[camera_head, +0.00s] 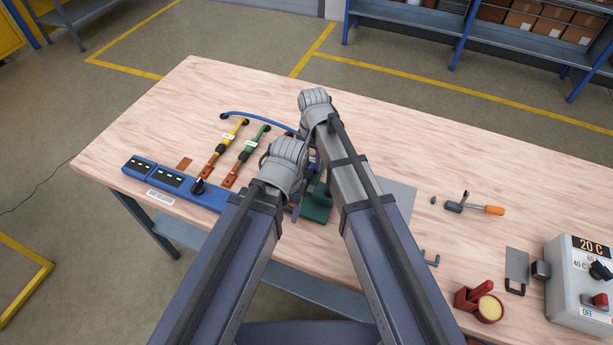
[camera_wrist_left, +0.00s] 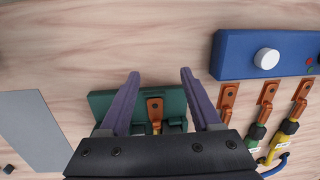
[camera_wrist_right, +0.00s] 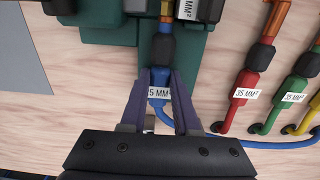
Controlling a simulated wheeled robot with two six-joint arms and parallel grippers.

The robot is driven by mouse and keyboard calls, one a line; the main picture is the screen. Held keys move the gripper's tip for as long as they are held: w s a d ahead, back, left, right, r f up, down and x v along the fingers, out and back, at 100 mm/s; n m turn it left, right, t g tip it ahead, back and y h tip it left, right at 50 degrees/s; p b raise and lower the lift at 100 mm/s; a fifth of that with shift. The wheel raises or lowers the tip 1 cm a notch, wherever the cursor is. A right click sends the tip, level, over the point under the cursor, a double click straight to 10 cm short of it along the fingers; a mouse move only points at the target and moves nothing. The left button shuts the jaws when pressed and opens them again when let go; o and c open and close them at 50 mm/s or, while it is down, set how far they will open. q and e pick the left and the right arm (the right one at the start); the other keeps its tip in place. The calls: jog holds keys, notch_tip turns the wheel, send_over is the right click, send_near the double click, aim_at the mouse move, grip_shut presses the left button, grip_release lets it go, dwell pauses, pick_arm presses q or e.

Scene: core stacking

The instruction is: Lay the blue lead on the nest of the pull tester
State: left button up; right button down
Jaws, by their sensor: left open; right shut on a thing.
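The green pull tester (camera_head: 318,207) is partly hidden behind my arms in the head view. In the left wrist view its green body (camera_wrist_left: 101,103) has a copper lug (camera_wrist_left: 155,104) in its middle, between green blocks. My right gripper (camera_wrist_right: 160,74) is shut on the blue lead (camera_wrist_right: 160,106), around the part with the white label. The lead's black sleeve (camera_wrist_right: 163,48) and brass-coloured end reach over the green tester. I cannot tell whether the lug touches the nest. My left gripper (camera_wrist_left: 160,74) is open and empty above the tester, its fingers either side of the lug.
Red (camera_wrist_right: 247,84), green (camera_wrist_right: 297,88) and yellow leads lie beside the tester. A blue unit with a white knob (camera_wrist_left: 266,58) is close by. A grey plate (camera_wrist_left: 35,125) lies opposite.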

pick_arm(q)
jog(key=shift+r, duration=0.1)
pick_arm(e)
jog(key=shift+r, duration=0.1)
pick_arm(q)
jog(key=shift+r+p, duration=2.4)
jog(key=shift+p, duration=0.05)
pick_arm(e)
jog(key=shift+r, duration=2.35)
